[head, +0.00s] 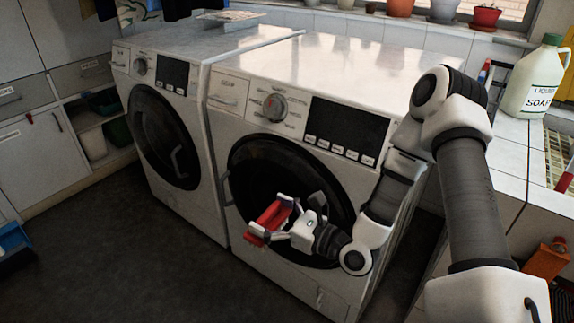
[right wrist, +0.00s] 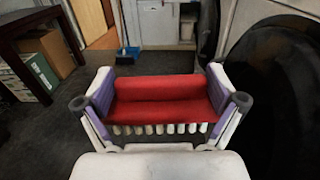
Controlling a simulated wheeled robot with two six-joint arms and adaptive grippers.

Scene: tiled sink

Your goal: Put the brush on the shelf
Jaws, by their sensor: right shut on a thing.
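A red brush (head: 271,217) with pale bristles is held in my right gripper (head: 273,222), in front of the right washing machine's dark door. In the right wrist view the brush (right wrist: 160,98) spans between the two fingers of my right gripper (right wrist: 160,100), which is shut on its ends. The bristles point toward the wrist camera's lower side. My left gripper is not in view. A low open shelf (head: 98,118) with compartments shows at the left of the head view, holding pale and dark green containers; I cannot tell whether it is the task's shelf.
Two white washing machines (head: 168,62) stand side by side. A tiled counter (head: 508,165) with a liquid soap bottle (head: 536,80) is at the right. A blue dustpan (head: 14,240) is on the floor at the far left. The dark floor (head: 130,250) between is clear.

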